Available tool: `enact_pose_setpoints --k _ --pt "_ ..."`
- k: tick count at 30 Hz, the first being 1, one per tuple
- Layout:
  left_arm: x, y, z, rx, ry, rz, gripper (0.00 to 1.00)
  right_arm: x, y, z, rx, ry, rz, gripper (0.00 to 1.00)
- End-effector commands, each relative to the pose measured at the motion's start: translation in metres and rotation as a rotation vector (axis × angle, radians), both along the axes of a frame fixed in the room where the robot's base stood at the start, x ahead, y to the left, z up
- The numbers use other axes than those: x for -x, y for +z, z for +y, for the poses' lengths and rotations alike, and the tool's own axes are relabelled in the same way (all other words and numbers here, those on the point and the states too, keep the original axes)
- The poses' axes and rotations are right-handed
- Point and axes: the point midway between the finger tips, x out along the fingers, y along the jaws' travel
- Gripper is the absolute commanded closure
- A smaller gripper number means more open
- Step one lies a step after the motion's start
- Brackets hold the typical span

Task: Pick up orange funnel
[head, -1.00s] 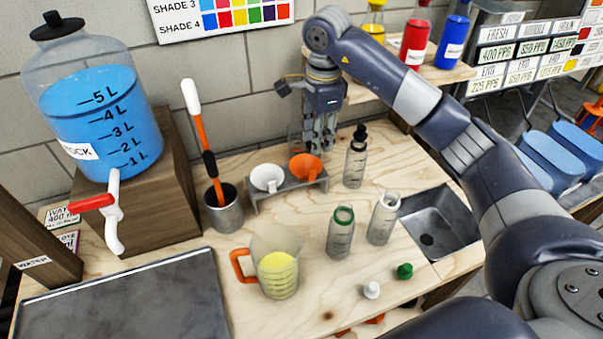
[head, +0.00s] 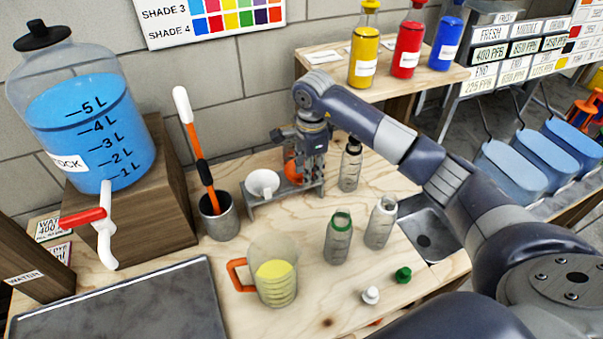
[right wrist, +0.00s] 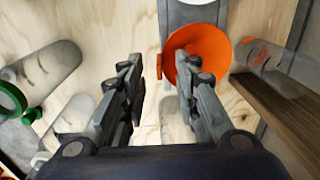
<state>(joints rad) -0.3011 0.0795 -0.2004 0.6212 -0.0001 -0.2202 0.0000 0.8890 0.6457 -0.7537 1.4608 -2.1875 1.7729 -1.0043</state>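The orange funnel (head: 291,169) sits in the right side of a small grey stand (head: 262,208) on the wooden workbench, largely hidden by my right gripper in the head view. My right gripper (head: 304,172) is low beside the stand, overlapping the funnel in that view. My left gripper is not in view.
A white funnel (head: 263,183) shares the stand. A black-capped bottle (head: 350,170) stands close to the right of my gripper. Two open bottles, green-ringed (head: 338,240) and white-necked (head: 381,224), and a jug of yellow liquid (head: 275,283) stand nearer. A shelf (head: 425,78) is behind.

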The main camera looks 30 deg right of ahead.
Motion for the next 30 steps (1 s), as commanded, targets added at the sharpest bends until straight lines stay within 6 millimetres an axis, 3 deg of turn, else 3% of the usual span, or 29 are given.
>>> enact_pose_setpoints --k 4,11,15,30 --pt "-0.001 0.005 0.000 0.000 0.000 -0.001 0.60 0.000 -0.013 0.000 0.000 0.001 0.001 0.71" --pt "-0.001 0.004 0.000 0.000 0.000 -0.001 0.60 -0.001 -0.016 0.000 0.000 0.002 -0.001 0.71" --pt "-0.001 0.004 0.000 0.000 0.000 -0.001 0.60 -0.001 -0.016 0.000 0.000 0.002 -0.001 1.00" --pt "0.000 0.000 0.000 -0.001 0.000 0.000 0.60 -0.002 -0.007 0.000 0.000 0.002 -0.005 1.00"
